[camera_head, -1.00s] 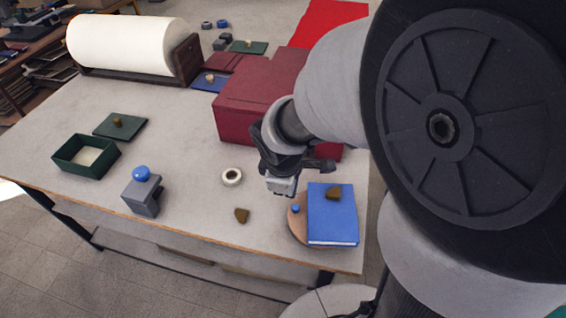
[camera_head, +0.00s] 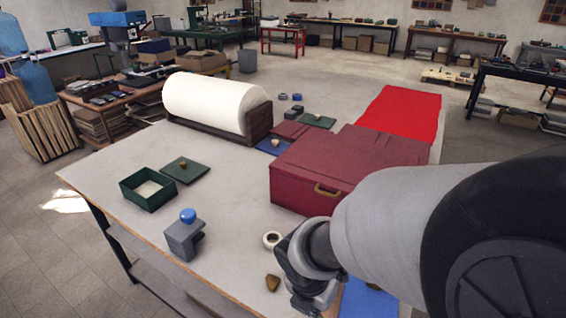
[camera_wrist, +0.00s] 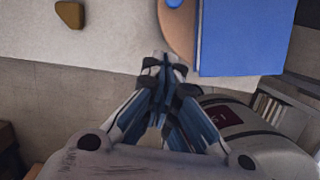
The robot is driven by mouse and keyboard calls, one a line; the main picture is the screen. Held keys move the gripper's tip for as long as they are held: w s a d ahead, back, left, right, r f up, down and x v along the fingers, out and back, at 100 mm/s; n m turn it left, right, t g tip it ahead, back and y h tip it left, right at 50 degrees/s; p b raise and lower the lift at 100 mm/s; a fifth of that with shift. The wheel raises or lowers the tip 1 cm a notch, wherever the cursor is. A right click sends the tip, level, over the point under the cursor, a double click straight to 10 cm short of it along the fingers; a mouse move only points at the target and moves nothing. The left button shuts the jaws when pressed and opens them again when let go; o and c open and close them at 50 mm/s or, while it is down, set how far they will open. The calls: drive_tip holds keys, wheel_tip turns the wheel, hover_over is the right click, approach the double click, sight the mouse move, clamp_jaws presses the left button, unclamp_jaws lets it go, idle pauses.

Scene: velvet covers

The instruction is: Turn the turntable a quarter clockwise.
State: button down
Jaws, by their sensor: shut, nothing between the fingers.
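The turntable is a round wooden disc (camera_wrist: 177,30), partly in the wrist view at top and mostly hidden by my arm in the head view. A blue book (camera_wrist: 242,38) lies on it, reaching past its rim; a corner of the book shows in the head view (camera_head: 368,299). A small blue knob (camera_wrist: 174,3) on the disc is cut off by the wrist view's top edge. My gripper (camera_wrist: 168,66) is shut and empty, its fingertips by the disc's rim, left of the book and close to the table's edge. I cannot tell whether it touches the rim.
On the table (camera_head: 120,225) are a brown wedge (camera_head: 272,283), a white ring (camera_head: 272,240), a grey block with a blue ball (camera_head: 184,237), a green box (camera_head: 148,191) and a large dark red box (camera_head: 325,180).

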drive_tip(key=b+x, duration=0.2)
drive_tip(key=x, duration=0.2)
drive_tip(key=shift+f, duration=0.2)
drive_tip(key=shift+w+d, duration=0.8)
drive_tip(key=shift+w, duration=0.2)
drive_tip(key=shift+w+d, duration=0.45)
drive_tip(key=shift+w, duration=0.05)
drive_tip(key=shift+w+d+m, duration=0.15)
drive_tip(key=shift+w+m, duration=0.15)
drive_tip(key=shift+w, duration=0.1)
drive_tip(key=shift+w+d+m+p, duration=0.2)
drive_tip(key=shift+w+m+p, duration=0.1)
drive_tip(key=shift+w, duration=0.1)
drive_tip(key=shift+a, duration=0.1)
